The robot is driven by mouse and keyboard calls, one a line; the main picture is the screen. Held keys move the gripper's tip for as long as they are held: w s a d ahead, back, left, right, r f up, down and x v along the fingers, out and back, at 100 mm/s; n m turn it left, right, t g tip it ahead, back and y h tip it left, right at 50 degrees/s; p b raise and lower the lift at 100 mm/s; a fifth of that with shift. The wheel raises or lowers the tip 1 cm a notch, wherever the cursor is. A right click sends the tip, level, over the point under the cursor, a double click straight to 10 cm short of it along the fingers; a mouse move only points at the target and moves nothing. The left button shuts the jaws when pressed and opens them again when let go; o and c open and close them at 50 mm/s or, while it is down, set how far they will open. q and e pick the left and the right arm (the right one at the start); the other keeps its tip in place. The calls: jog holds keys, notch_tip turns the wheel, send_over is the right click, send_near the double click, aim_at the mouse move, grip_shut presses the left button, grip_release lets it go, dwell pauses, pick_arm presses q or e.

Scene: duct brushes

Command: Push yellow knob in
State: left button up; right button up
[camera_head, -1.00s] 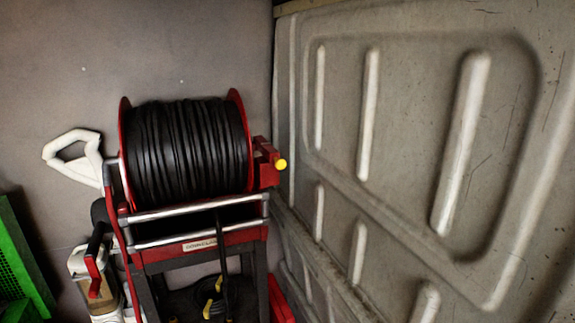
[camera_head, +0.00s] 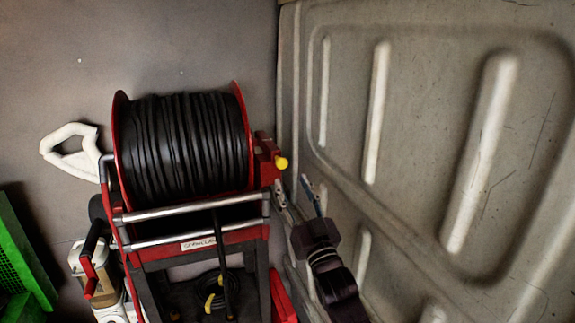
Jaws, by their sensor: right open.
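The yellow knob (camera_head: 281,163) sticks out from the right side of a red bracket (camera_head: 266,162) on the reel frame. The red reel (camera_head: 242,112) carries a thick winding of black cable (camera_head: 183,148). My right gripper (camera_head: 296,188) has come in from the lower right, with its fingers pointing up and to the left. It is open and empty. Its fingertips are just below and to the right of the yellow knob in the picture, and I see no contact. My left gripper is out of view.
A grey ribbed panel (camera_head: 420,130) stands close on the right, leaving a narrow space beside the knob. Silver bars (camera_head: 190,211) cross the reel's front. A white handle (camera_head: 70,163) and a green crate (camera_head: 20,260) are at the left.

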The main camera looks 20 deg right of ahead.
aim_at(282, 164)
jog(key=p+x, duration=0.2)
jog(key=x, duration=0.5)
jog(key=shift+w+a, duration=0.1)
jog(key=shift+w, duration=0.15)
jog(key=shift+c, duration=0.3)
grip_shut()
